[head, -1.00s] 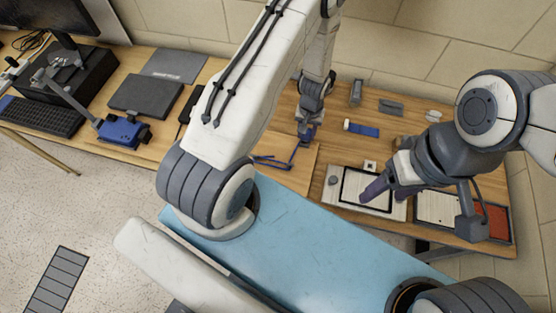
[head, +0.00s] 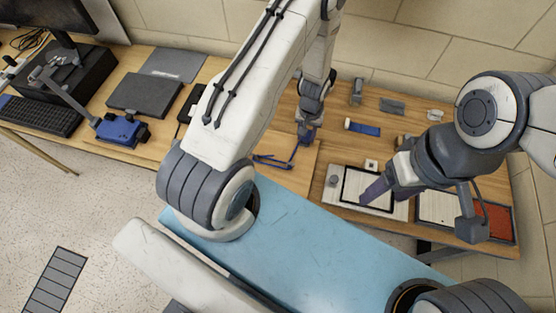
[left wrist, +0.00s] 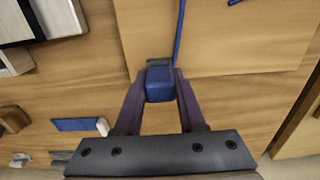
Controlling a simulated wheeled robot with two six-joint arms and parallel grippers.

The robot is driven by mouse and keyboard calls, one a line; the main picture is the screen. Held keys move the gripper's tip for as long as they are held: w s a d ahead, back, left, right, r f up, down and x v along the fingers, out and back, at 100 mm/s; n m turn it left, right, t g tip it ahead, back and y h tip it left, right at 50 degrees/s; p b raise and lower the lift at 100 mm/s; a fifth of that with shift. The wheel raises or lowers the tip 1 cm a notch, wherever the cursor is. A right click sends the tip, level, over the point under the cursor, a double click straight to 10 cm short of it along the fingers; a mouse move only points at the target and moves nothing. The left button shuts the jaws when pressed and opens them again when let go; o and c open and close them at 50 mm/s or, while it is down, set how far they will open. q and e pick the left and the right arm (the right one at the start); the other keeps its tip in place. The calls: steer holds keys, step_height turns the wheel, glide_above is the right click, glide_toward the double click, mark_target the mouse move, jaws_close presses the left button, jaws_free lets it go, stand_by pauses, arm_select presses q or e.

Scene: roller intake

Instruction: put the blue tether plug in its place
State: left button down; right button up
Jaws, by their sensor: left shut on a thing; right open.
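The blue tether plug (left wrist: 160,84) is a small rounded blue block between the two dark fingers of my left gripper (left wrist: 160,80) in the left wrist view. The gripper is shut on it. A small grey piece (left wrist: 158,62) adjoins the plug's far side; I cannot tell whether it is part of the plug. A blue cord (left wrist: 179,35) runs away from there across the wood. In the head view my left gripper (head: 305,138) is low over the table, and the blue tether (head: 272,161) lies beside it. My right gripper (head: 374,190) is open above a framed panel.
The framed panel (head: 334,196) and a tray with a red part (head: 496,222) are at the right. A blue-and-white strip (head: 364,129) and small grey parts (head: 391,106) lie behind. A blue device (head: 123,130) and dark box (head: 146,96) stand left. A raised board edge (left wrist: 230,73) is near the plug.

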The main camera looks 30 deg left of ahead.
arm_select(q)
steer(key=shift+f, duration=0.4)
steer(key=shift+c, duration=2.1)
jaws_free()
step_height(320, 180, up, 10)
steer(key=shift+f+b, duration=0.2)
steer(key=shift+b, duration=0.85)
steer(key=shift+d+r, duration=0.1)
steer(key=shift+r, duration=0.55)
steer(key=s+d+r+m, duration=0.5)
steer(key=s+d+r, duration=0.5)
steer(key=r, duration=0.4)
steer(key=s+d+r+m, duration=0.2)
steer(key=s+r, duration=0.1)
steer(key=s, duration=0.3)
steer(key=s+d+r+m+h, duration=0.1)
steer(key=s+d+r+m, duration=0.1)
steer(key=s, duration=0.5)
steer(key=shift+s+r+m, duration=0.3)
steer(key=shift+r+m, duration=0.4)
steer(key=shift+m, duration=0.1)
